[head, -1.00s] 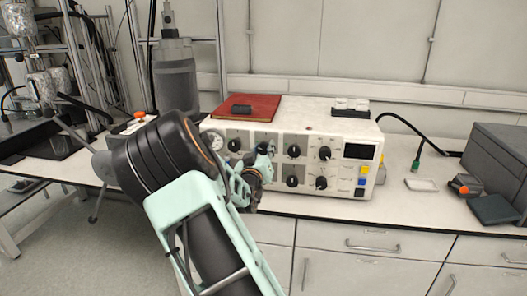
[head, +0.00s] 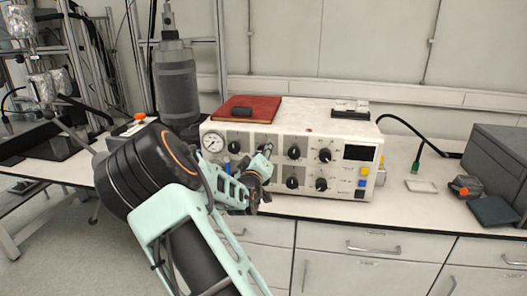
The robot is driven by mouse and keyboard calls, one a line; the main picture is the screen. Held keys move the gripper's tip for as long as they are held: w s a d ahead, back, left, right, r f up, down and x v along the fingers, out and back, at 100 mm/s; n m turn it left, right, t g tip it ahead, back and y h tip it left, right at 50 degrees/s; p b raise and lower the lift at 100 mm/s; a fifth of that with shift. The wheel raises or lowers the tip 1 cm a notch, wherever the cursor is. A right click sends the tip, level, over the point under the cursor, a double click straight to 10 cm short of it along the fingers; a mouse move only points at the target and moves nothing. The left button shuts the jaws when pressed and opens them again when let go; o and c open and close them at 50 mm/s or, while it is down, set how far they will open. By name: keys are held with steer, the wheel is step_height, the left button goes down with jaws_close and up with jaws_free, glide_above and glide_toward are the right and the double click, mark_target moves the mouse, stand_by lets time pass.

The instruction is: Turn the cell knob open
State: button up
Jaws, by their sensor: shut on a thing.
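The white control box (head: 342,178) stands on the bench with two rows of black knobs on its front. Which way that knob points cannot be told. Other knobs show clear of my gripper: upper middle (head: 294,152), upper right (head: 325,155), lower middle (head: 292,183) and lower right (head: 321,185). My arm covers part of the lower left of the panel.
A round gauge (head: 213,142) is at the panel's left end. A red book (head: 262,105) lies on the box. A grey cylinder (head: 177,85) stands behind to the left. A dark grey case (head: 498,160) is far right. Bench space right of the box is partly clear.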

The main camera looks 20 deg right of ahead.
steer(key=o, duration=1.2)
steer(key=shift+a, duration=0.1)
steer(key=v, duration=1.2)
